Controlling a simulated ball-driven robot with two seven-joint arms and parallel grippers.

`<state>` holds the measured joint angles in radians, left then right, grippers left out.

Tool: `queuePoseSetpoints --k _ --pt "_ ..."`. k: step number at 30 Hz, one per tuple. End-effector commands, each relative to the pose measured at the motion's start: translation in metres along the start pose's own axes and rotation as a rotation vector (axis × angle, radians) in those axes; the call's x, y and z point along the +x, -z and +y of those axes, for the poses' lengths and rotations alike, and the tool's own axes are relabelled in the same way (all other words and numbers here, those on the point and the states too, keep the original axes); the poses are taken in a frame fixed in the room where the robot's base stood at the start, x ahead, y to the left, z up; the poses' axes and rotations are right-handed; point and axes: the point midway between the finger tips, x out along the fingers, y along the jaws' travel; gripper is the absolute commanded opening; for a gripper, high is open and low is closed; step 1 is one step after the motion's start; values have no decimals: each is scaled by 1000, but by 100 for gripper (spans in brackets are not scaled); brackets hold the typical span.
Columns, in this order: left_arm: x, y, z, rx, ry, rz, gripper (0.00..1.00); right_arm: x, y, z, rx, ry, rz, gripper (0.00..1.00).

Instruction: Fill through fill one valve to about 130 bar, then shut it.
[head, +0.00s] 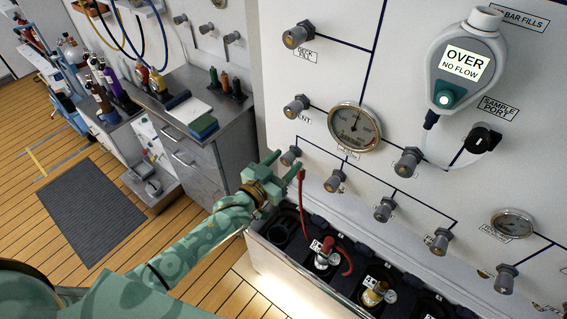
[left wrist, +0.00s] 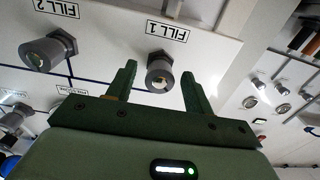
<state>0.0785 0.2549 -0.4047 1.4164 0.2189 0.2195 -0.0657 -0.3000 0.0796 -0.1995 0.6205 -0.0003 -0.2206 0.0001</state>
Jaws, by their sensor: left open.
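The fill one valve is a grey knob (left wrist: 160,74) under an upside-down FILL 1 label in the left wrist view. It also shows in the head view (head: 290,156) at the left of the lower knob row. My left gripper (head: 281,165) is open in front of it. In the left wrist view its two green fingers stand on either side of the knob, with gaps showing. I cannot tell how deep the knob sits between them. A round gauge (head: 354,128) is above on the panel; its reading is too small to tell. My right gripper is not in view.
The fill two knob (head: 335,181) is close by on the right. A red hose (head: 303,205) hangs just beside my gripper, down to a cylinder (head: 326,256) in the trough below. A handheld device (head: 467,65) reads OVER NO FLOW. A bench (head: 195,130) stands left.

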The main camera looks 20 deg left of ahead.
Motion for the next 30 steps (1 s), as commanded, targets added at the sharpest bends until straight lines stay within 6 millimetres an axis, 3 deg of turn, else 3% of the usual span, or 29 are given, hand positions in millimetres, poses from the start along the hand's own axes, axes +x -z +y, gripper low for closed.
queuePoseSetpoints --k 3,8,20,30 --pt "0 0 0 0 0 0 49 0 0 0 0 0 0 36" --pt "0 0 0 0 0 0 7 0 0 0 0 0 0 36" --pt "0 0 0 54 0 1 7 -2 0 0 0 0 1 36" --pt "0 0 0 297 1 0 7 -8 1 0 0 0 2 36"
